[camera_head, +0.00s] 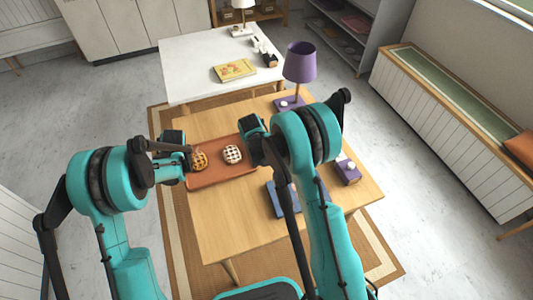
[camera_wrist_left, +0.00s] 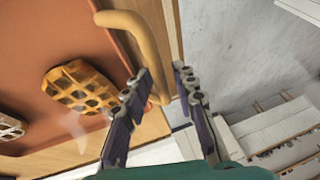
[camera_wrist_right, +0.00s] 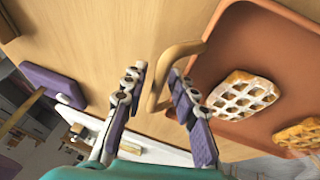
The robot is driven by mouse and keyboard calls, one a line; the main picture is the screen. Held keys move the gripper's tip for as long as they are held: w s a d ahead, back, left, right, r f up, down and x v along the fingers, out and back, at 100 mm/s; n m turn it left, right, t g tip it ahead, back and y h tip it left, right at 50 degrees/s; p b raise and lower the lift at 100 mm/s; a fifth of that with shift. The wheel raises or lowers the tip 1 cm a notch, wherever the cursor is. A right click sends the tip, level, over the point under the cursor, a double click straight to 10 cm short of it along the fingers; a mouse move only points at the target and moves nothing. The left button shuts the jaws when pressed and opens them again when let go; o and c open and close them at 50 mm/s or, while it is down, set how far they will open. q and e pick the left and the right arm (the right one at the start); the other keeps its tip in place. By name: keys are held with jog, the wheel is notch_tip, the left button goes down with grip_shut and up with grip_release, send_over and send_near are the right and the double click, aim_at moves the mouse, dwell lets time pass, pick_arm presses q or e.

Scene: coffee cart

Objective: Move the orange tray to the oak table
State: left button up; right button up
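The orange tray (camera_head: 225,173) lies on the light wooden, oak-looking table (camera_head: 225,225). It carries a golden waffle (camera_head: 200,160) and a paler waffle (camera_head: 232,154). My left gripper (camera_wrist_left: 158,82) is open at the tray's left end, with the tan looped handle (camera_wrist_left: 140,30) between its fingers. My right gripper (camera_wrist_right: 156,80) is open at the other end, with the other tan handle (camera_wrist_right: 180,52) between its fingertips. I cannot tell whether the fingers touch the handles. In the head view my arms hide the handles.
A white table (camera_head: 200,55) stands behind, with a yellow book (camera_head: 234,70) and small items. A purple lamp (camera_head: 300,62) stands at the wooden table's back right corner. A blue flat object (camera_head: 277,203) and a purple box (camera_head: 347,170) lie right of the tray. The table's front left is clear.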

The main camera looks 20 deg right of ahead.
pick_arm(q)
jog(key=shift+s+r, duration=0.1)
dwell(0.4)
pick_arm(e)
jog(key=shift+r, duration=0.1)
pick_arm(q)
jog(key=v, duration=0.7)
jog(key=shift+r, duration=0.4)
pick_arm(e)
jog(key=v, duration=1.1)
jog(key=shift+s+r, duration=0.25)
jog(key=shift+r, duration=0.1)
pick_arm(q)
jog(key=shift+s+d, duration=0.1)
jog(key=shift+s, duration=0.05)
